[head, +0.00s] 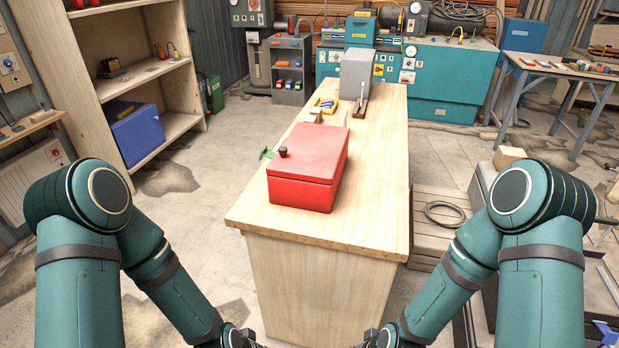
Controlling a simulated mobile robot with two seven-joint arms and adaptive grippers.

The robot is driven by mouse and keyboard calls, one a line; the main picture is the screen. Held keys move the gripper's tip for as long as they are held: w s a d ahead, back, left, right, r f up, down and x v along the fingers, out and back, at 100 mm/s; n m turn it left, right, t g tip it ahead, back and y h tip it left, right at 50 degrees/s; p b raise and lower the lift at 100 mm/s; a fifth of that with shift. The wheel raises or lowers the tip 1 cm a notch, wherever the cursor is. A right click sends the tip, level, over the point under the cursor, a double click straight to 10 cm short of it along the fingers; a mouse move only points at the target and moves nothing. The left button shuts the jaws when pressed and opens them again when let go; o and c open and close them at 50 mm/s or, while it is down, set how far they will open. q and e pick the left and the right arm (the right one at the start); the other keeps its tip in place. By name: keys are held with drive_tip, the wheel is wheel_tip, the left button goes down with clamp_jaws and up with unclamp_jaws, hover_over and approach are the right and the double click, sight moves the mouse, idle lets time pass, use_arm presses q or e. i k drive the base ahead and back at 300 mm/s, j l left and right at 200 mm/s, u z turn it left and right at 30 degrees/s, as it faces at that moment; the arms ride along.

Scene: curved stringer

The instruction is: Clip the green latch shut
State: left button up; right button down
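A red box (308,171) with its lid down sits on the wooden workbench (375,215), near the bench's front left. A small green latch (266,154) sticks out at the box's left side, over the bench's left edge. It looks swung out from the box, but it is too small to tell its exact position. A dark knob (283,152) stands on the lid close to the latch. My two teal arms reach down to the bottom edge on either side of the bench. Both grippers are cut off below the picture, well short of the box.
A wooden shelf with a blue bin (136,134) stands at left. The floor left of the bench is clear.

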sight(266, 153)
drive_tip(key=i+j+u, duration=0.2)
drive_tip(key=u, duration=0.2)
drive_tip(key=i+j+u, duration=0.2)
drive_tip(key=j+u, duration=0.2)
drive_tip(key=i+j+u, duration=0.1)
drive_tip(key=i+u, duration=0.15)
drive_tip(key=u, duration=0.15)
drive_tip(key=i+j+u, duration=0.3)
drive_tip(key=i+u, duration=0.2)
drive_tip(key=i+j+u, duration=0.15)
drive_tip(key=i+u, duration=0.3)
drive_tip(key=i+z, duration=0.55)
drive_tip(key=z, duration=0.3)
drive_tip(key=i+j+z, duration=0.1)
drive_tip(key=i+z, duration=0.45)
drive_tip(key=z, duration=0.35)
drive_tip(key=i+z, duration=0.1)
drive_tip(key=z, duration=0.4)
drive_tip(key=i+j+z, duration=0.1)
drive_tip(key=z, duration=0.4)
drive_tip(key=i+j+z, duration=0.1)
drive_tip(key=i+z, duration=0.25)
drive_tip(key=i+j+z, duration=0.1)
drive_tip(key=z, duration=0.3)
drive_tip(key=i+j+z, duration=0.2)
drive_tip(key=z, duration=0.15)
